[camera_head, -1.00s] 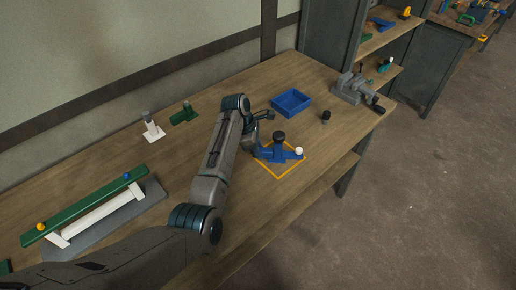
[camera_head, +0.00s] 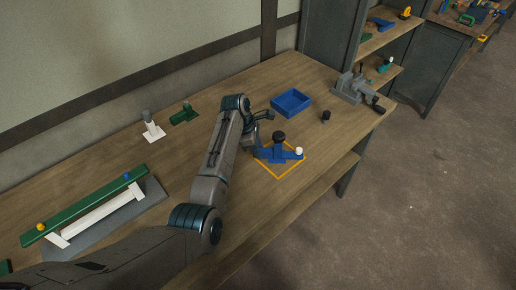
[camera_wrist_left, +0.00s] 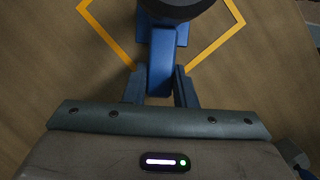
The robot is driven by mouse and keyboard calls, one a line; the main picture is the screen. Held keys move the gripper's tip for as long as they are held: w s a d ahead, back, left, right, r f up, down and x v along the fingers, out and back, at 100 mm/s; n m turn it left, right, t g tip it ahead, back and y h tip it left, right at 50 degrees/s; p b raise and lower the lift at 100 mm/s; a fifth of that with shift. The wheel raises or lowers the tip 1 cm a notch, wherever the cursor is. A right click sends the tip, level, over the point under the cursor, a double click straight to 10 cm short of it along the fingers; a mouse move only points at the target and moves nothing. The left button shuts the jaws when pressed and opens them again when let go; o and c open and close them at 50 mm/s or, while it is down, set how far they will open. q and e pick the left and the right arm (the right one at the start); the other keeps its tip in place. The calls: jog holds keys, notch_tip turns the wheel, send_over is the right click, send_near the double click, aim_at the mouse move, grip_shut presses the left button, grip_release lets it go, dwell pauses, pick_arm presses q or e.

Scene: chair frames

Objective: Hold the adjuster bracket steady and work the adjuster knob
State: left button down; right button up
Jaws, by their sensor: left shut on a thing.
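The blue adjuster bracket (camera_head: 267,155) stands inside an orange square outline (camera_head: 279,177) on the bench. It also shows in the left wrist view (camera_wrist_left: 160,62). The black adjuster knob (camera_head: 279,136) sits on top of the bracket, and its dark underside shows at the top of the left wrist view (camera_wrist_left: 176,8). A white-topped peg (camera_head: 299,150) is at the bracket's right end. My left gripper (camera_wrist_left: 160,88) is shut on the bracket's near arm, one finger on each side. In the head view my left arm hides part of this grip. My right gripper is not in view.
A blue tray (camera_head: 291,103) and a small dark knob-topped piece (camera_head: 326,116) lie behind and right. A grey vise (camera_head: 357,88) stands at the far end. A green rail with white frame (camera_head: 90,208) lies at left. Bench right of the bracket is clear.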

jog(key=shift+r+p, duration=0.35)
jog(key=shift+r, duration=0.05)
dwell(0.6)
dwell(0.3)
